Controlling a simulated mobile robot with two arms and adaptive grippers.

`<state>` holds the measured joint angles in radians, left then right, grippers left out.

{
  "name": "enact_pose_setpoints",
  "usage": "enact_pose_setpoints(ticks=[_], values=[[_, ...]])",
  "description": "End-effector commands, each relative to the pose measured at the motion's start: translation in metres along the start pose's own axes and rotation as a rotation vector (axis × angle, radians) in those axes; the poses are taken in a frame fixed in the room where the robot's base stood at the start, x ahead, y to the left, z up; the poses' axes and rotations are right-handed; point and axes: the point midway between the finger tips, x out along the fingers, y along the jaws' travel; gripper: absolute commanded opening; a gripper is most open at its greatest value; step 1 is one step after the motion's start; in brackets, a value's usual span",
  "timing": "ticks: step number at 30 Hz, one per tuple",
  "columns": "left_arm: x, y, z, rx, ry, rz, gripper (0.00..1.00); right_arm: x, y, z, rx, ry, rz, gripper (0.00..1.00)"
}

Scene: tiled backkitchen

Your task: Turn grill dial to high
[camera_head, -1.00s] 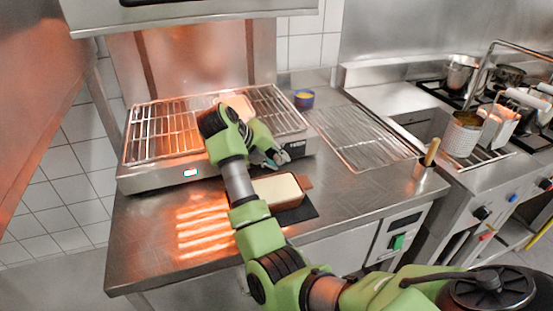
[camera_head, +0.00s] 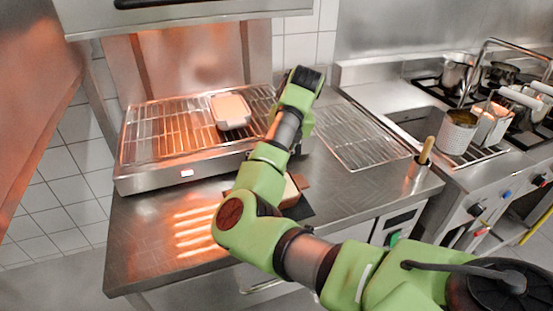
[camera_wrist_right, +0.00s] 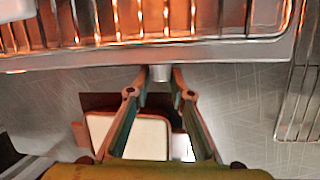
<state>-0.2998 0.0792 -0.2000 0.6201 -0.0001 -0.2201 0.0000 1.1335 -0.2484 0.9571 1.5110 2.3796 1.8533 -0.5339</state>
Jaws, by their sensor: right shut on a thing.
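The grill (camera_head: 150,180) is a steel box with a wire rack, standing at the back of the steel counter. Its front edge runs across the upper part of the right wrist view (camera_wrist_right: 200,52). The grill dial (camera_wrist_right: 160,73) is a small grey knob on that front, seen between my fingertips. My right gripper (camera_wrist_right: 160,78) is closed on the dial, with a finger at each side. In the head view my right arm hides the gripper and the dial. How far the dial is turned cannot be told. My left gripper is not in view.
A pale loaf-like piece (camera_head: 230,111) lies on the rack. Below my fingers, a cream-topped block (camera_wrist_right: 140,138) lies on a dark board. A second wire rack (camera_head: 360,138) and a wooden-handled tool (camera_head: 426,150) are at right. The counter's left front is clear.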

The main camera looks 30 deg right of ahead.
Motion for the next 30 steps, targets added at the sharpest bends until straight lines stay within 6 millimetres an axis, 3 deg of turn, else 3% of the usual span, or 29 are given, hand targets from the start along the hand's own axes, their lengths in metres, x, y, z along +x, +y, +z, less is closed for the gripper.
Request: enact_pose_setpoints(ticks=[12, 29, 30], values=[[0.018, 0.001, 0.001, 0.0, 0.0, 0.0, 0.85, 0.002, -0.004, 0.0, 0.056, 0.024, 0.183, 0.0], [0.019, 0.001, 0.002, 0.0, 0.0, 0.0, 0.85, 0.001, -0.004, 0.0, 0.065, 0.029, 0.208, 0.0], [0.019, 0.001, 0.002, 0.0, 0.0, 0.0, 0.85, 0.001, -0.004, 0.0, 0.064, 0.029, 0.208, 0.27]])
